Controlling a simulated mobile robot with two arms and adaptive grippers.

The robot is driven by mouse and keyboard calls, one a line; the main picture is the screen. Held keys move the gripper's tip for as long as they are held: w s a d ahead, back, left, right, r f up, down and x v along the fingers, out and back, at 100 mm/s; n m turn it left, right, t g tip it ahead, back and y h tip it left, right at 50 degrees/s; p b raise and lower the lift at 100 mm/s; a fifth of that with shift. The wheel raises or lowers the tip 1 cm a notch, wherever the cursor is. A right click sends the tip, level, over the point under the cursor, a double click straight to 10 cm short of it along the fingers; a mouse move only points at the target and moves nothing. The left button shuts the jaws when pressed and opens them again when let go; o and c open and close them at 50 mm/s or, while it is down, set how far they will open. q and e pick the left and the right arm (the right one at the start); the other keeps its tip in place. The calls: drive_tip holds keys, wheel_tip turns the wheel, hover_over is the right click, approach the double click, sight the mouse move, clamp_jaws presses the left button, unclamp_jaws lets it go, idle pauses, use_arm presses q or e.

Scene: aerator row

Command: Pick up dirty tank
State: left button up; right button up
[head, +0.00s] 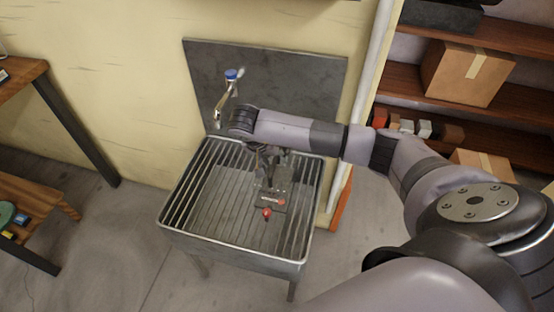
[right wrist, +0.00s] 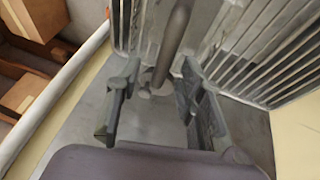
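No clear tank shows in either view. A dark grey block (head: 271,196) with a red mark and a red ball (head: 267,213) shows over the slatted metal sink (head: 232,245); I cannot tell whether it is the tank. My right gripper (head: 263,158) is above the sink, partly hidden by its own wrist. In the right wrist view its two fingers (right wrist: 156,100) are apart. A grey rod (right wrist: 172,38) with a rounded end shows between them, with no clear contact. My left gripper is not in view.
A tap (head: 226,104) with a blue top stands by the dark wall panel (head: 305,85) behind the sink. Shelves with a cardboard box (head: 468,73) are at the right. A wooden table (head: 22,76) is at the left. Floor left of the sink is clear.

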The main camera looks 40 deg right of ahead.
drive_tip(key=shift+f, duration=0.25)
idle(0.3)
clamp_jaws()
idle(0.5)
drive_tip(key=shift+r, duration=0.1)
idle(0.6)
